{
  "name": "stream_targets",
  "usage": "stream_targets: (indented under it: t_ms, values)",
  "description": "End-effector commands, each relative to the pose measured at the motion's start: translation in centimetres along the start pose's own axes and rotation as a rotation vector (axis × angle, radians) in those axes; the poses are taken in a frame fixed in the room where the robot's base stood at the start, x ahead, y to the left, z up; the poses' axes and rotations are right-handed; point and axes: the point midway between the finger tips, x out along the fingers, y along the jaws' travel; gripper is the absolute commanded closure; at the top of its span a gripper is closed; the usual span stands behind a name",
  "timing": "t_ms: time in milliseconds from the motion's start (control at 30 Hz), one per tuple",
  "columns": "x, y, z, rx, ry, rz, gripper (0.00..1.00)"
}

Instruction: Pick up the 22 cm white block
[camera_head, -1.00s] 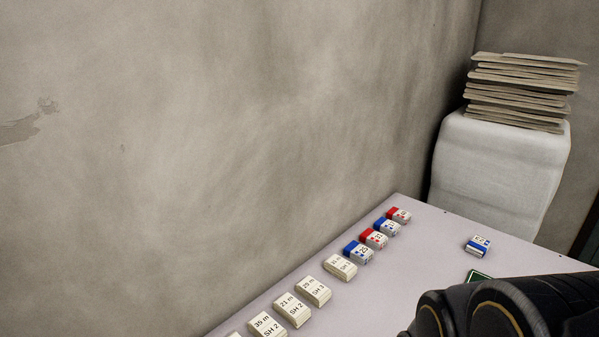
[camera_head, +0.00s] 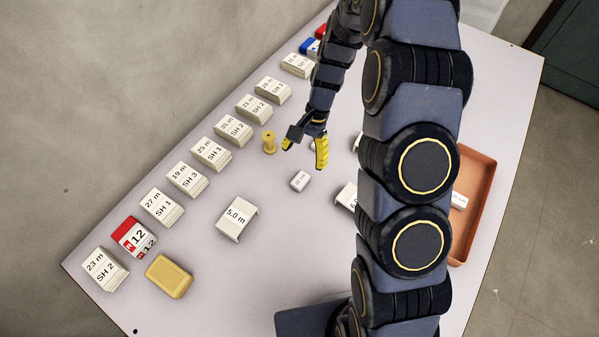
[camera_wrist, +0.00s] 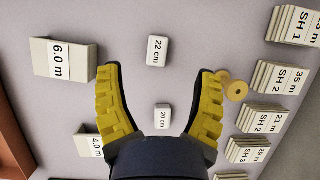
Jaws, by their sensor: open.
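The small white block marked 22 cm (camera_wrist: 158,50) lies flat on the table in the wrist view, just beyond my fingertips and between their lines. In the head view, a small white block (camera_head: 300,181) just in front of my gripper (camera_head: 304,156) appears to be the same one; its label is too small to read. My gripper is open and empty, with its yellow fingers spread wide in the wrist view (camera_wrist: 161,72). Another small white block marked 20 cm (camera_wrist: 162,118) lies between the fingers, nearer the palm.
A yellow spool-like piece (camera_head: 268,141) stands left of my gripper. White blocks marked 5.0 m (camera_head: 237,218) and 6.0 m (camera_wrist: 62,58) lie nearby. Labelled stacks (camera_head: 211,154) line the left edge. A yellow block (camera_head: 168,276) and an orange tray (camera_head: 478,190) flank the area.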

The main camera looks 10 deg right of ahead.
Motion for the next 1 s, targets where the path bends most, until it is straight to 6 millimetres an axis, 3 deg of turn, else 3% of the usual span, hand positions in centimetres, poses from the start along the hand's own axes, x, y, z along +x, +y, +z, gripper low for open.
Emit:
stream_targets:
  t_ms: [133, 567, 800, 1000]
  values:
    - [1.4, -0.1, -1.0, 0.040, -0.007, -0.002, 0.34]
    - [5.5, 0.1, -1.6, 0.043, -0.010, 0.000, 0.34]
    - [8.9, 0.2, -2.1, 0.042, -0.010, 0.000, 0.34]
    - [9.1, 0.2, -2.2, 0.042, -0.005, -0.003, 0.34]
